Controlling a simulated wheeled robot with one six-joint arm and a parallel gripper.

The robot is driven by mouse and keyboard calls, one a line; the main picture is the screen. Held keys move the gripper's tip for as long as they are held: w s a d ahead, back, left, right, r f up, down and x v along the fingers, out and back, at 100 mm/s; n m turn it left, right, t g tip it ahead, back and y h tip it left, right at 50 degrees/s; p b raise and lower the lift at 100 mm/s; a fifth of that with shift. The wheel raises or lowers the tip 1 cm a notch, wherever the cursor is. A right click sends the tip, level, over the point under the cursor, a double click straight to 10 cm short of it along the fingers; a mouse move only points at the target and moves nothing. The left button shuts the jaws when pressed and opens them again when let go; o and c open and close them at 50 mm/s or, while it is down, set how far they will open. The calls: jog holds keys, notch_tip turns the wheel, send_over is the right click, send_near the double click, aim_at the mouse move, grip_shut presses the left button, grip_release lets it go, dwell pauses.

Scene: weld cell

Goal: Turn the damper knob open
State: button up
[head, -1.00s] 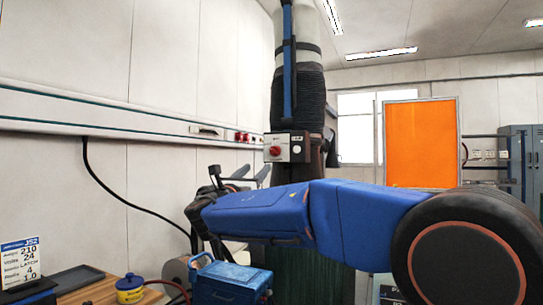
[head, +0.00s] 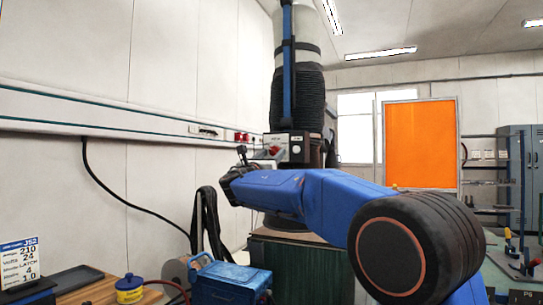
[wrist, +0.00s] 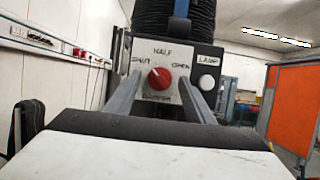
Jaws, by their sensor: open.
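The red damper knob (wrist: 159,79) sits on a white plate marked SHUT, HALF and OPEN, on the front of a box (wrist: 207,56). Its pale pointer mark seems to lean up and left, toward SHUT. My gripper (wrist: 160,82) is open, one finger on each side of the knob in the wrist view. The fingers look still short of the knob or just at it; I cannot tell the gap.
A white LAMP button (wrist: 207,82) is right of the knob. A black ribbed duct (head: 297,95) rises above the box. An orange screen (head: 420,142) stands to the right. The wall rail with red sockets (head: 241,137) runs along the left.

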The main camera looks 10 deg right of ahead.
jog(key=c, duration=1.1)
jog(key=shift+o, duration=0.2)
jog(key=shift+w, duration=0.1)
jog(key=shift+m, duration=0.4)
jog(key=m+g+h, duration=0.1)
jog(key=m, duration=0.1)
jog(key=m+g, duration=0.1)
jog(key=m, duration=0.1)
jog(key=m+g+h, duration=0.1)
jog(key=m, duration=0.1)
jog(key=shift+w+a+m+h, duration=0.15)
jog(key=shift+a+m+h, duration=0.1)
jog(key=shift+m+h, duration=0.05)
jog(key=m+g, duration=0.1)
jog(key=m, duration=0.2)
jog(key=m+g+h, duration=0.1)
jog(key=m, duration=0.2)
jog(key=shift+w+a+r+g, duration=0.1)
jog(key=shift+a+r+g, duration=0.05)
jog(key=shift+g, duration=0.15)
jog(key=m+g, duration=0.1)
jog(key=m, duration=0.1)
jog(key=m+g, duration=0.1)
jog(key=m, duration=0.2)
jog(key=shift+r+y, duration=0.2)
jog(key=shift+y, duration=0.1)
jog(key=shift+r+m+g+y, duration=0.1)
jog(key=shift+m+g+y, duration=0.45)
jog(key=shift+m, duration=1.45)
